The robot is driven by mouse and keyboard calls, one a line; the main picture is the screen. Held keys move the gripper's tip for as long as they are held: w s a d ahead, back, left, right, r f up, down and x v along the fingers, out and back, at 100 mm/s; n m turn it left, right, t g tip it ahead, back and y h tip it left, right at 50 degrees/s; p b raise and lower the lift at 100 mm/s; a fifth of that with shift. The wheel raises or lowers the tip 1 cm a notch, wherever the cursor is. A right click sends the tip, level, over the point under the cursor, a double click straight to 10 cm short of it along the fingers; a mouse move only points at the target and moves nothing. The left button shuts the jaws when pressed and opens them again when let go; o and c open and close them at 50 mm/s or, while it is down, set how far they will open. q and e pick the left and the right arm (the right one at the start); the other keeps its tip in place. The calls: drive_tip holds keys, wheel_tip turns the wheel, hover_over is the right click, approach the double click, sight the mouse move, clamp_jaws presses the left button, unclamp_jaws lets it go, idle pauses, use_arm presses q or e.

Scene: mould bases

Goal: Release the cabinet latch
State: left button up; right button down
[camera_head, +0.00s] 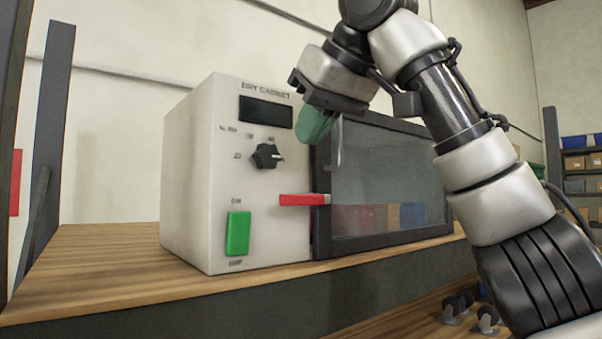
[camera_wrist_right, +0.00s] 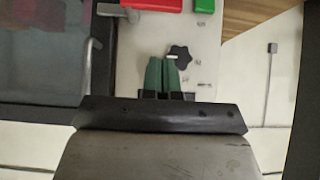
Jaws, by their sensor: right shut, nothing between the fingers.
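The dry cabinet (camera_head: 185,185) stands on a wooden bench, with a white control panel and a dark-framed glass door (camera_head: 385,180). The door looks shut. A red latch (camera_head: 303,199) lies horizontally across the door's left edge and the panel; part of it shows at the top of the wrist view (camera_wrist_right: 150,4). My right gripper (camera_head: 313,124) has green fingers, shut and empty, above the latch and apart from it. Its fingertips also show in the wrist view (camera_wrist_right: 161,62), beside the black knob. My left gripper is not in view.
The panel carries a display (camera_head: 265,111), a black knob (camera_head: 267,156) and a green rocker switch (camera_head: 238,233). A pale door handle (camera_wrist_right: 93,60) is near my right fingers. The wooden bench (camera_head: 85,265) is clear at left. Shelves with bins (camera_head: 577,163) stand far right.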

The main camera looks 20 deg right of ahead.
sight(305, 199)
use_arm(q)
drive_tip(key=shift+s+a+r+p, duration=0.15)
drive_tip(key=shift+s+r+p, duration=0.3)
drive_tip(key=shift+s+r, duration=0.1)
use_arm(e)
drive_tip(key=shift+w+a+f, duration=0.1)
drive_tip(key=shift+w+f, duration=0.2)
drive_tip(key=shift+f, duration=0.75)
drive_tip(key=shift+w+a+f, duration=0.1)
drive_tip(key=shift+w+f, duration=0.25)
drive_tip(key=shift+f, duration=0.7)
drive_tip(key=shift+w+a+f, duration=0.1)
drive_tip(key=shift+w+f, duration=0.2)
drive_tip(key=shift+f, duration=0.75)
